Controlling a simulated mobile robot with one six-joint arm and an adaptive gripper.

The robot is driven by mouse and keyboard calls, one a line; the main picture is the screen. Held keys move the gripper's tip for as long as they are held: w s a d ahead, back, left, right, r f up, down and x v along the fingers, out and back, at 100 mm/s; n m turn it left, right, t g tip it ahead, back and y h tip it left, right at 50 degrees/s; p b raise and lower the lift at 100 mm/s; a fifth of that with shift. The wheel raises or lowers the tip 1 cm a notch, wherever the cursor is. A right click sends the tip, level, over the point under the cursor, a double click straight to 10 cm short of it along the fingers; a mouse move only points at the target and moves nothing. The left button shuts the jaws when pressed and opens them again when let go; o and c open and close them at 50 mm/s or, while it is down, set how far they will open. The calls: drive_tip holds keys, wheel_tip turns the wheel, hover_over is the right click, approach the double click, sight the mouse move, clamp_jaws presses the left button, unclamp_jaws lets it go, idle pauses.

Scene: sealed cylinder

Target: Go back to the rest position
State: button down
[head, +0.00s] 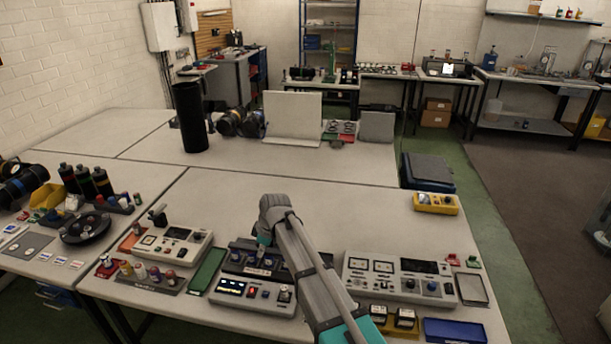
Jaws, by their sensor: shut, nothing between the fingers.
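My arm reaches in from the bottom of the head view. My gripper (263,245) is small in the picture and points down over the middle console (256,292), below the grey wrist. It is shut, and I see nothing held in it. I cannot tell whether its tips touch the console. A tall black cylinder (191,118) stands upright on the far part of the table, well apart from my gripper.
A left console (165,246) and a right console (400,278) flank my arm. The table (340,195) beyond the consoles is mostly clear.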

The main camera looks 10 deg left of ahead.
drive_tip(key=s+d+m+h, duration=0.1)
drive_tip(key=s+d+m, duration=0.3)
drive_tip(key=d, duration=1)
drive_tip(key=s+d+m+h, duration=0.1)
drive_tip(key=s+d+m, duration=0.3)
drive_tip(key=d, duration=1)
drive_tip(key=s+d+m+h, duration=0.1)
drive_tip(key=s+d+m, duration=0.4)
drive_tip(key=d+m, duration=0.4)
drive_tip(key=d, duration=0.5)
drive_tip(key=shift+d+f, duration=0.2)
drive_tip(key=shift+f, duration=0.2)
